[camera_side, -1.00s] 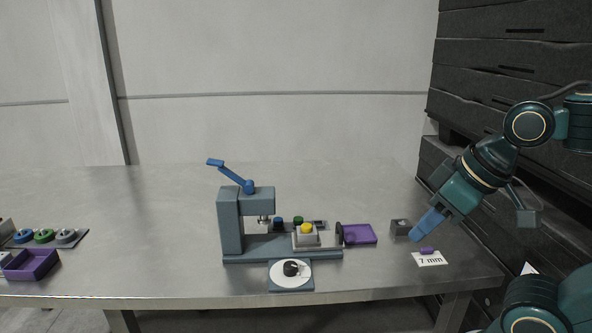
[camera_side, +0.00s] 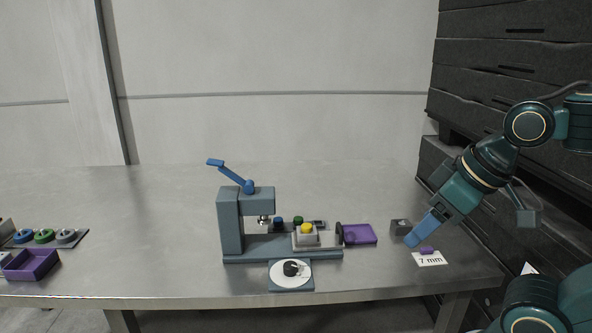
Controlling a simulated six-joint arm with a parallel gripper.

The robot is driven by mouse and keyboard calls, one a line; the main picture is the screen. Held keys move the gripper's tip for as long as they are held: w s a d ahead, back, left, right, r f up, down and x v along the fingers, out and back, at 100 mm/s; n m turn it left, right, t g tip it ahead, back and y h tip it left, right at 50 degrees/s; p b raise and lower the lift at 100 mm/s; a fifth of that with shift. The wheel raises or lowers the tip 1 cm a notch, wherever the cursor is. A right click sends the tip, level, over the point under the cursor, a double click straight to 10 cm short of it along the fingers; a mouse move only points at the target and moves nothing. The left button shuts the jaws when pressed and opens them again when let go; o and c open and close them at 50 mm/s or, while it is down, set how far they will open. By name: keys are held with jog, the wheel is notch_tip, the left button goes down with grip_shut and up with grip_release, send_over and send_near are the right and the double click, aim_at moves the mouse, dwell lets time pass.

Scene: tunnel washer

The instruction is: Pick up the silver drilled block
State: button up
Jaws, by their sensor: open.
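A small silver-grey block (camera_side: 400,227) with a darker mark on its face, which looks like the drilled block, sits on the table right of the purple tray. My gripper (camera_side: 411,242) has blue fingers pointing down and left. Its tips are just in front of and right of the block in the picture. The fingers overlap from this side, so the gap between them is hidden; the gripper is open with nothing seen in it. I cannot tell whether the fingers touch the block.
A purple piece (camera_side: 427,250) on a "7 mm" card (camera_side: 430,259) lies close right of the fingertips. A purple tray (camera_side: 360,234) and a blue-grey lever press (camera_side: 232,222) stand left. The table (camera_side: 150,215) is clear behind the press.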

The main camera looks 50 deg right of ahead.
jog(key=shift+w, duration=0.1)
jog(key=n+g+y, duration=0.2)
jog(key=n+y, duration=0.1)
jog(key=n, duration=0.6)
send_over(307, 225)
jog(key=s+d, duration=0.4)
notch_tip(307, 225, down, 6)
jog(key=shift+w+a+f, duration=0.2)
jog(key=shift+a, duration=0.05)
jog(key=shift+g, duration=0.3)
jog(key=shift+x, duration=4.35)
jog(key=shift+w+a, duration=0.1)
jog(key=shift+x, duration=2.5)
